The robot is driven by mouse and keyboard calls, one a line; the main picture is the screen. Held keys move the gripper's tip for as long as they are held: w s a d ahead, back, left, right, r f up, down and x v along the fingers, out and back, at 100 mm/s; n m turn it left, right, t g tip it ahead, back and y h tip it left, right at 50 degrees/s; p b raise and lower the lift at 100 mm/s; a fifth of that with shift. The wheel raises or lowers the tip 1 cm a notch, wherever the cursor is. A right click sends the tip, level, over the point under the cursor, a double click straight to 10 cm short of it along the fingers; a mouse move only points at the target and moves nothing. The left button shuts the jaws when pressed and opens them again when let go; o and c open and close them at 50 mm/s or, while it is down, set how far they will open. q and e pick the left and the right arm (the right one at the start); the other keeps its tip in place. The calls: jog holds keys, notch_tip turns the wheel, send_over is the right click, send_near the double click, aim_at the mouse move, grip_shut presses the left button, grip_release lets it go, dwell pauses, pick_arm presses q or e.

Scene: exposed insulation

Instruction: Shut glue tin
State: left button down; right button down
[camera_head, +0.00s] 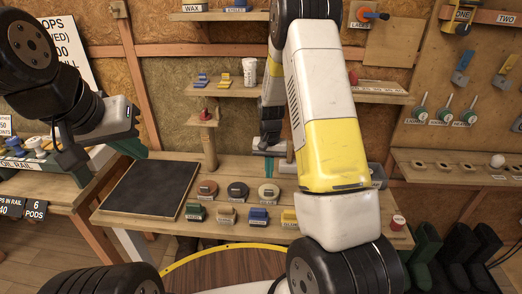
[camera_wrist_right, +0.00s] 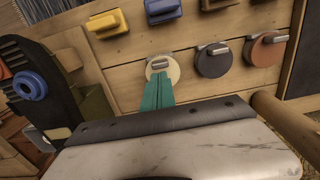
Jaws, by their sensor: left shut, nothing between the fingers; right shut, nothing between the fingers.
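Three round tins or discs with small grey bars on top stand in a row on the bench: a rust one (camera_head: 208,188), a black one (camera_head: 237,190) and a cream one (camera_head: 268,192). No glue label is readable, so I cannot tell which is the glue tin. In the right wrist view, the teal fingers of my right gripper (camera_wrist_right: 161,78) are shut and empty, overlapping the near edge of the cream disc (camera_wrist_right: 163,66); contact is unclear. In the head view my right arm partly hides this gripper. My left gripper (camera_head: 132,147) is shut and empty, left of the bench, above the dark mat.
A dark mat (camera_head: 150,187) covers the bench's left part. A wooden post rises behind the tins.

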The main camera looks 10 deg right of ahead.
jog(key=shift+s+f, duration=0.1)
jog(key=shift+f, duration=3.05)
jog(key=shift+f, duration=0.1)
jog(key=shift+s+a+f, duration=0.1)
jog(key=shift+f, duration=0.05)
notch_tip(320, 180, up, 16)
notch_tip(320, 180, up, 15)
jog(key=n+t+y, duration=0.1)
jog(key=t, duration=0.2)
send_over(269, 191)
jog(key=s+a, duration=0.2)
jog(key=s, duration=0.7)
jog(key=s+r+n+t, duration=0.1)
jog(key=s+r, duration=0.2)
jog(key=s, duration=0.4)
jog(key=s+a+r+n+t+y, duration=0.1)
jog(key=s+r+t, duration=0.1)
jog(key=s, duration=0.6)
jog(key=shift+a+r+n+t, duration=0.2)
jog(key=shift+r+n+t, duration=0.15)
jog(key=shift+r, duration=0.55)
